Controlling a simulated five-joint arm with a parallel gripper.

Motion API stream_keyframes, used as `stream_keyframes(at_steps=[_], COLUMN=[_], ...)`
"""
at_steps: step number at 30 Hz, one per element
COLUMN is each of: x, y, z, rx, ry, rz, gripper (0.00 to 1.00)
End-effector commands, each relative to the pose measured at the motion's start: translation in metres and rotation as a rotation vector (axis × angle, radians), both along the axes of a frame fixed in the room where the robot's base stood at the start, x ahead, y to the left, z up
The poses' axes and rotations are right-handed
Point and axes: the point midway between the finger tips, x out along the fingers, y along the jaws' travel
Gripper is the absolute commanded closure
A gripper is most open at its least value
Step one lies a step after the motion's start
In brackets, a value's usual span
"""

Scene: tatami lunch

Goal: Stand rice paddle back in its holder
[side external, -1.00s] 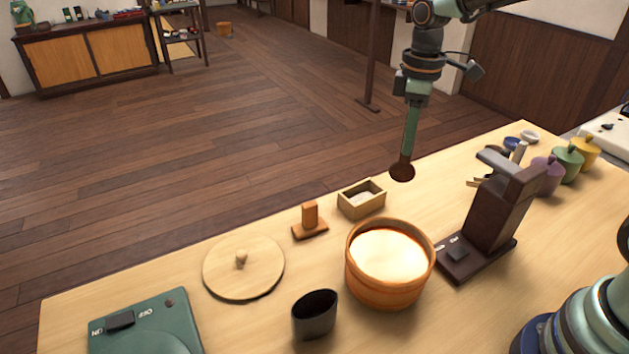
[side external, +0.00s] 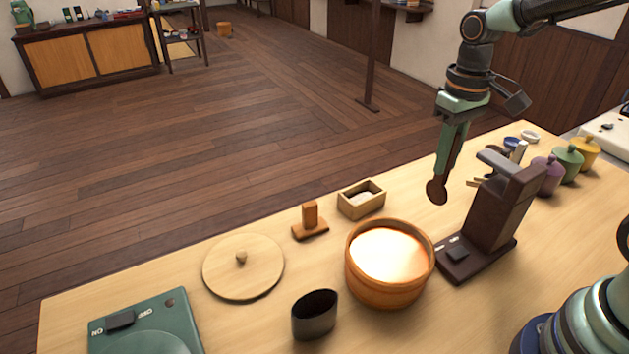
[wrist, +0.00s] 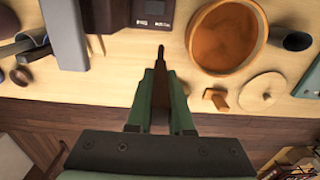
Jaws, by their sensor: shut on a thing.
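My gripper (side external: 451,150) is shut on the dark brown rice paddle (side external: 437,191) and holds it in the air above the table. The paddle's rounded end hangs down, tilted slightly, left of the dark machine. In the wrist view the paddle (wrist: 160,75) shows nearly edge-on between the green fingers of my gripper (wrist: 160,101); its handle is mostly hidden. The holder looks to be the dark oval cup (side external: 315,316), which stands upright with an empty-looking opening near the front of the table. It also shows at the right of the wrist view (wrist: 297,41). Paddle and cup are well apart.
A wooden rice tub (side external: 390,266) stands between paddle and cup. The tall dark machine (side external: 503,210) is close right of the paddle. A round lid (side external: 243,267), wooden stand (side external: 310,221), small box (side external: 362,200) and green appliance (side external: 146,323) are leftward. Lidded pots (side external: 569,163) stand far right.

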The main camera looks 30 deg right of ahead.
Motion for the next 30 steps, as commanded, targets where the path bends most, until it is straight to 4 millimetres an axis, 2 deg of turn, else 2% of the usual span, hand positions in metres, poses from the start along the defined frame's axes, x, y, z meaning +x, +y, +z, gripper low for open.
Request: stream_keyframes(at_steps=[5,8,14,21,25,30], x=[0.003,0.008,0.010,-0.015,-0.032,-0.048], y=[0.014,0.039,0.120,0.219,0.257,0.284], z=[0.002,0.004,0.013,0.022,0.026,0.028], rx=[0.000,0.000,0.000,0.000,0.000,0.000], ry=[0.000,0.001,0.000,0.000,0.000,0.000], rz=[0.075,0.213,0.647,1.171,1.379,1.534], gripper=[1.00,1.00,1.00,1.00,1.00,1.00])
